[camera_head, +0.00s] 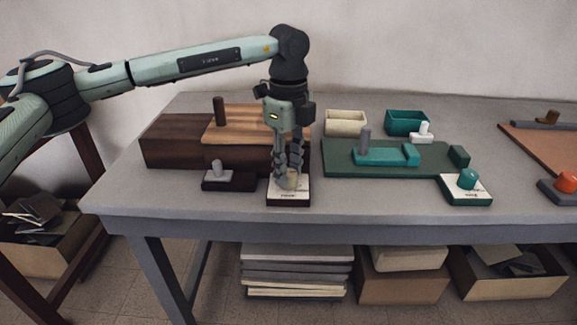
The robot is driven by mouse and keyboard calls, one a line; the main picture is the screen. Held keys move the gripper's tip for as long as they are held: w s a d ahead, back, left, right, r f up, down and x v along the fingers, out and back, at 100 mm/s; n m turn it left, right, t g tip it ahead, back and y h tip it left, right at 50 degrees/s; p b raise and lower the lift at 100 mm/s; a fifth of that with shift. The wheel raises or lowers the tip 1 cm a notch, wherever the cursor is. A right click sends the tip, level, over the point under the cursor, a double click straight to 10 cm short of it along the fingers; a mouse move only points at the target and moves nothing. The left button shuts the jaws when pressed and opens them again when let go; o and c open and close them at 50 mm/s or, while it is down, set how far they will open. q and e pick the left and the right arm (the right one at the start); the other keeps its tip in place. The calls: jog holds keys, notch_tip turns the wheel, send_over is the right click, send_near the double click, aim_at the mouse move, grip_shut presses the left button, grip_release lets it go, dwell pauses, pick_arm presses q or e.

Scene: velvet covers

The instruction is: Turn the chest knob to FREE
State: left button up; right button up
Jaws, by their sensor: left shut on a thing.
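The chest (172,150) is a dark wooden box with a lighter striped lid (240,122) and a dark upright peg on top. A small white-topped plate (289,199) with dark edges stands on the table at the chest's front right. A pale knob (293,183) sits on this plate. My left gripper (291,178) points straight down over the plate and is shut on the knob, hiding much of it. The lettering on the plate is too small to read. My right gripper is not in view.
A dark block with a grey handle (219,174) stands left of the plate. To the right are a green board (342,172), a white plate with a teal knob (468,184), a cream bin (345,122) and a teal bin (407,122). The table's front strip (380,207) is clear.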

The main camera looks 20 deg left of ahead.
pick_arm(q)
jog(key=shift+c, duration=0.9)
